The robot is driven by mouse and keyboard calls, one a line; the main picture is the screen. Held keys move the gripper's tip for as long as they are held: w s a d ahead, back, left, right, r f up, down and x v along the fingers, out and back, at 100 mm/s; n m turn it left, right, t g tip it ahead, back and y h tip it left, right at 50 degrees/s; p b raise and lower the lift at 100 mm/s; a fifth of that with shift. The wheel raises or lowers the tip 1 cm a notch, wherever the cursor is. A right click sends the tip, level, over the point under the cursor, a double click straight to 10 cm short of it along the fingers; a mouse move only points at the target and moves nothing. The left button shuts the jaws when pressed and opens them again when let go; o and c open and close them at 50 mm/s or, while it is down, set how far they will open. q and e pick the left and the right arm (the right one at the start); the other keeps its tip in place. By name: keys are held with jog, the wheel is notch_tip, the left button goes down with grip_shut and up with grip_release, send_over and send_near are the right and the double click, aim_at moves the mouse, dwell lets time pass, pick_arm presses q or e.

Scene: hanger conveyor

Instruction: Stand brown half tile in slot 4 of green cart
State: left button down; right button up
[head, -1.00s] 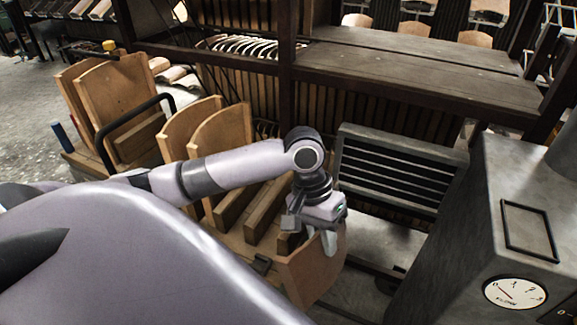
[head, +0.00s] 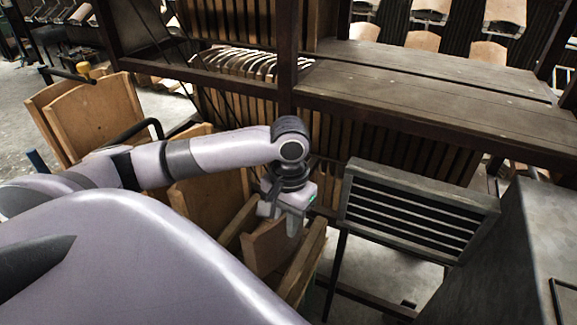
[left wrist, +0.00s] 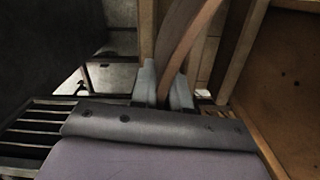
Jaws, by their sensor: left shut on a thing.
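My left gripper (head: 283,222) is shut on a brown half tile (head: 264,247), which hangs upright below the fingers over the cart. In the left wrist view, the fingers (left wrist: 164,92) pinch the tile's curved edge (left wrist: 188,40). The cart's wooden slot bars (head: 306,262) run on either side of the tile. I cannot tell whether its lower edge touches the cart; my own body hides the lower part. No green shows on the cart, and no slot numbers can be read. Another brown tile (head: 208,197) stands in the cart to the left, partly behind my arm. My right gripper is out of view.
A slatted dark metal panel (head: 415,215) stands close to the right of the gripper. A dark rack with a wide shelf (head: 430,85) runs behind. More large tiles (head: 100,118) stand at the left. A grey metal cabinet (head: 520,250) is at the right.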

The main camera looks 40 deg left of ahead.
aim_at(287, 251)
pick_arm(q)
jog(key=shift+w+a+f, duration=0.1)
jog(key=shift+f, duration=2.6)
jog(key=shift+w+a+f, duration=0.1)
jog(key=shift+f, duration=2.6)
jog(key=c, duration=1)
grip_release()
jog(key=shift+c, duration=0.2)
jog(key=shift+s+f, duration=0.1)
jog(key=r, duration=0.7)
jog(key=shift+w+r, duration=0.15)
jog(key=shift+w, duration=0.1)
